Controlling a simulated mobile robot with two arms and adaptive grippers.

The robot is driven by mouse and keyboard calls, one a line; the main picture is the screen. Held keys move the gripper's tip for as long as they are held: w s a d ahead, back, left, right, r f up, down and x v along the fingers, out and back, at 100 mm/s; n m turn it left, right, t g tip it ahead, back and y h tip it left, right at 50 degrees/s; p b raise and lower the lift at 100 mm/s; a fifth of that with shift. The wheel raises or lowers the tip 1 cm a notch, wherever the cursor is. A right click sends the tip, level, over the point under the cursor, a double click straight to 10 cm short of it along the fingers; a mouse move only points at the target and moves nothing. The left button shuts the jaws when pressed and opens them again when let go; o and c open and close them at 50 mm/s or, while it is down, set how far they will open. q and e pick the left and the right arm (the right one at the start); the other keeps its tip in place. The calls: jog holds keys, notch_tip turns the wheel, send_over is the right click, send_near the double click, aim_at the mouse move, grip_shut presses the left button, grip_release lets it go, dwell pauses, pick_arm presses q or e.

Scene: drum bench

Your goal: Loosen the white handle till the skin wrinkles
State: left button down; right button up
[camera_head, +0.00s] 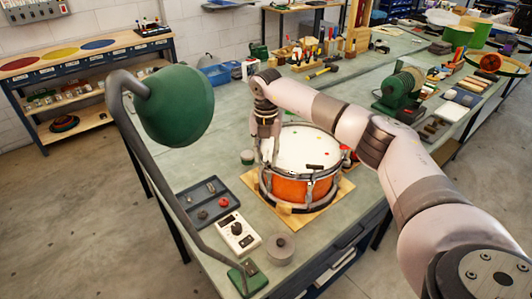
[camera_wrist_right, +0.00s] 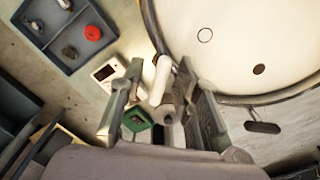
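The drum has an orange shell (camera_head: 288,189) and a pale skin (camera_head: 305,148) inside a metal hoop. The skin looks smooth, with a few small marks; it also shows in the right wrist view (camera_wrist_right: 235,40). My right gripper (camera_head: 266,150) points down at the drum's left rim. In the right wrist view its two fingers (camera_wrist_right: 160,72) stand apart on either side of the white handle (camera_wrist_right: 161,76), beside the hoop. A gap shows on the handle's left; contact on its right is unclear. The handle is hidden in the head view. My left gripper is out of view.
The drum stands on a wooden board (camera_head: 335,195). To its left are a dark tray (camera_head: 190,191) of small parts, a white meter box (camera_head: 238,233) and a grey roll (camera_head: 280,248). A green lamp (camera_head: 176,105) rises at the left. A green machine (camera_head: 400,91) stands behind right.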

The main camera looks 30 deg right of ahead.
jog(key=shift+c, duration=0.2)
grip_shut()
jog(key=shift+n, duration=0.3)
jog(key=n+b, duration=0.1)
jog(key=n, duration=0.3)
jog(key=shift+r+n+b, duration=0.1)
jog(key=shift+n+b, duration=0.35)
jog(key=shift+n, duration=2.15)
jog(key=shift+o, duration=0.2)
grip_release()
